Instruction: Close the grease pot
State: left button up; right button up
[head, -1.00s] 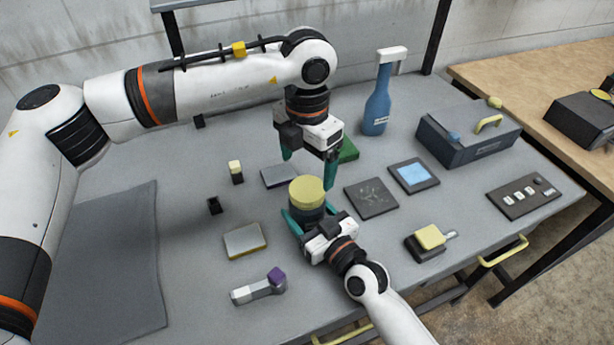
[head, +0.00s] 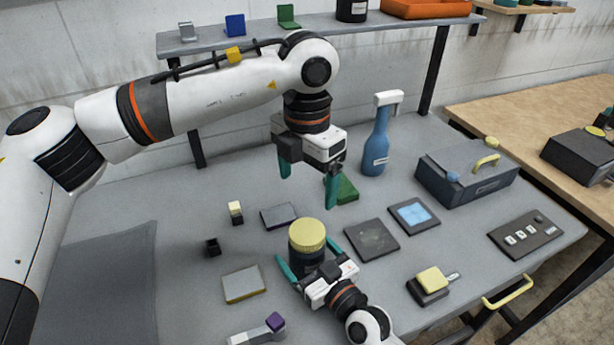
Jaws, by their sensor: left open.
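The grease pot (head: 306,262) is a dark cylinder standing on the grey table in the middle of the head view. A pale yellow lid (head: 307,235) sits on its top and looks level. My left gripper (head: 308,178) is open and empty above the lid, pointing down, with clear space between its teal fingers and the lid. My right gripper (head: 306,250) is low at the near side of the pot, its teal fingers spread around the body with a visible gap at the left side. The pot's lower front is partly hidden by the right gripper.
A blue bottle (head: 376,148) and a grey toolbox (head: 466,172) stand at the back right. Flat plates (head: 372,240), a green block (head: 345,188) and a yellow-topped block (head: 430,282) lie around the pot. A shelf (head: 370,27) runs behind.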

jog(key=b+v, duration=0.1)
jog(key=v, duration=1.1)
